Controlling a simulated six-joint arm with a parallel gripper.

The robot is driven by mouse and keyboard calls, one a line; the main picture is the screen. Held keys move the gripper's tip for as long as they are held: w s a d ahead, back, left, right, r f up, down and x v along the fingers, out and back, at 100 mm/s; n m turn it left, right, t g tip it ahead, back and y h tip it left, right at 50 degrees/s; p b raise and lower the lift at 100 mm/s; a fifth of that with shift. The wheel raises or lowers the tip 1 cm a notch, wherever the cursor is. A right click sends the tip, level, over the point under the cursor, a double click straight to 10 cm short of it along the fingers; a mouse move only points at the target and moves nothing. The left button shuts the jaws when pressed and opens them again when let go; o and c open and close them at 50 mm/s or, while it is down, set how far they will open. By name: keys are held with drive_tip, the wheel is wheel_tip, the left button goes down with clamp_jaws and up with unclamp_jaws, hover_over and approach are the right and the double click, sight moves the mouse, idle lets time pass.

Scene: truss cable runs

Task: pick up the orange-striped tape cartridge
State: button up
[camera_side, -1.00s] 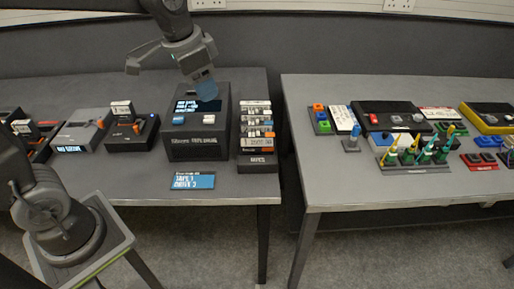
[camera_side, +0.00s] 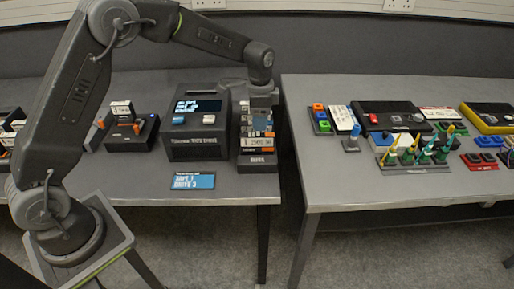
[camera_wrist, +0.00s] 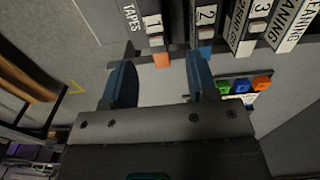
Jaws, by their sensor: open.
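A tape rack (camera_side: 257,167) marked "TAPES" stands at the right end of the left table and holds several cartridges in a row. In the wrist view, a cartridge with an orange end (camera_wrist: 161,60), in line with the number 1, lies between the tips of my blue fingers. A cartridge with a blue end (camera_wrist: 205,52) is beside it, close to the right finger. My gripper (camera_side: 262,112) is over the rack, pointing down, and partly hides the cartridges in the side view. In the wrist view my gripper (camera_wrist: 160,75) is open, and contact with the cartridge cannot be told.
A dark drive box (camera_side: 197,135) stands just left of the rack, with a small screen sign (camera_side: 193,181) in front.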

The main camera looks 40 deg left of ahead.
sight(259, 134)
wheel_tip(259, 134, down, 9)
drive_tip(key=shift+s+r, duration=0.1)
drive_tip(key=shift+s, duration=0.05)
idle(0.4)
clamp_jaws()
idle(0.3)
